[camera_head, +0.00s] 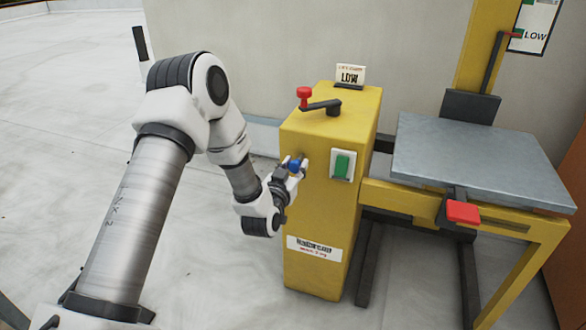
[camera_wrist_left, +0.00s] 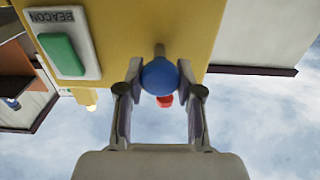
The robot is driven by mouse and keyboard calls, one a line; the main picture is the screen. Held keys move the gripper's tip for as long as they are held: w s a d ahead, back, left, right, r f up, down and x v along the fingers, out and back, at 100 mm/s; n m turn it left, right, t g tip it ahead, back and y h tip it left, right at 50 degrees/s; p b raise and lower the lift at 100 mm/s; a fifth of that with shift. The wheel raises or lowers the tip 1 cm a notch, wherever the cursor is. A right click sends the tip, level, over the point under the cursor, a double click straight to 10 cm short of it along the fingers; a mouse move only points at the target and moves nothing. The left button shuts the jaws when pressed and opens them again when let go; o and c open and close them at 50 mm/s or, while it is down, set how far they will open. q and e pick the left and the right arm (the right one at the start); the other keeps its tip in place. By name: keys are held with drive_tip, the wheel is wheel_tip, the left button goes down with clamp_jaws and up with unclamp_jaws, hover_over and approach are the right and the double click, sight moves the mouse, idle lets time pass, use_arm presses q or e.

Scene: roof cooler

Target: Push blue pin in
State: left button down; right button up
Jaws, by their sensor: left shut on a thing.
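The blue pin (camera_head: 295,164) has a round blue head and sits at the front face of the yellow box (camera_head: 330,220), left of a green button. In the left wrist view the blue pin's head (camera_wrist_left: 159,76) is between my two fingertips, with a short grey shaft running from it to the yellow face. My left gripper (camera_head: 293,167) is shut on the blue head, its fingers pointing at the box. The wrist view shows the fingers on both sides of the head (camera_wrist_left: 160,90). My right gripper is not in view.
A green button (camera_head: 342,165) on a white plate is right of the pin. A grey platform (camera_head: 475,158) and red pedal (camera_head: 463,212) stand right. Floor at left is clear.

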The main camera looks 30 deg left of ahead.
use_arm(q)
drive_tip(key=x, duration=0.2)
drive_tip(key=shift+w, duration=0.3)
drive_tip(key=shift+a+r, duration=0.1)
drive_tip(key=c, duration=0.9)
unclamp_jaws()
drive_tip(key=shift+w, duration=0.1)
drive_tip(key=shift+o, duration=0.7)
drive_tip(key=shift+w, duration=0.1)
drive_tip(key=v, duration=1.2)
drive_tip(key=shift+a, duration=0.1)
